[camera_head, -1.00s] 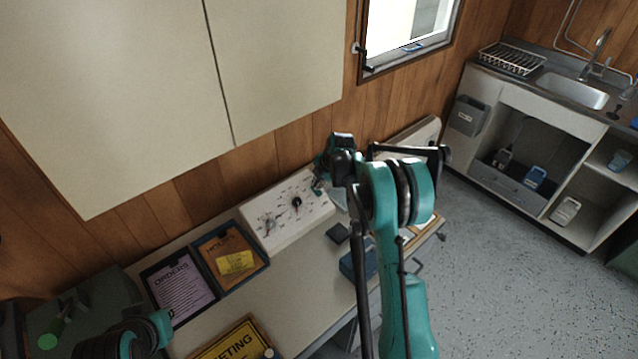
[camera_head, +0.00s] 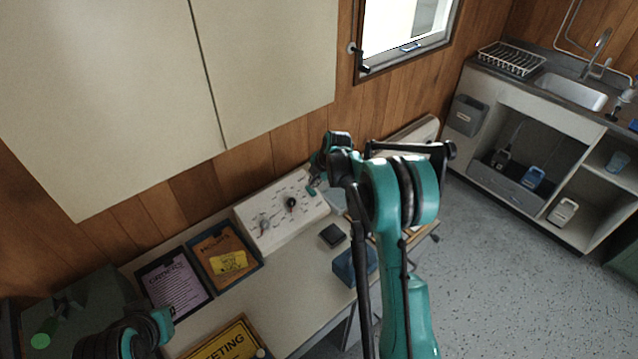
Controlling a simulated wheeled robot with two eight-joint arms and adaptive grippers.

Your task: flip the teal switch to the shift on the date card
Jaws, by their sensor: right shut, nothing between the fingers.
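A white control panel (camera_head: 278,222) with a black knob (camera_head: 291,202) and several small levers lies on the desk against the wood wall. My right gripper (camera_head: 312,190) is shut and empty at the panel's far right end. Whether it touches anything there is not clear. I cannot make out a teal switch; my gripper may hide it. I cannot tell which paper is the date card. An orange notice (camera_head: 222,250) with a yellow note (camera_head: 229,262) and a lilac notice (camera_head: 174,284) lie in trays left of the panel. My left gripper is not in view; part of my left arm shows at the bottom left.
A small black block (camera_head: 332,236) and a blue box (camera_head: 352,266) stand on the desk in front of the panel. A yellow sign (camera_head: 226,345) lies at the near edge. Tall pale cabinets (camera_head: 120,90) hang above. A sink unit (camera_head: 570,92) stands at the right.

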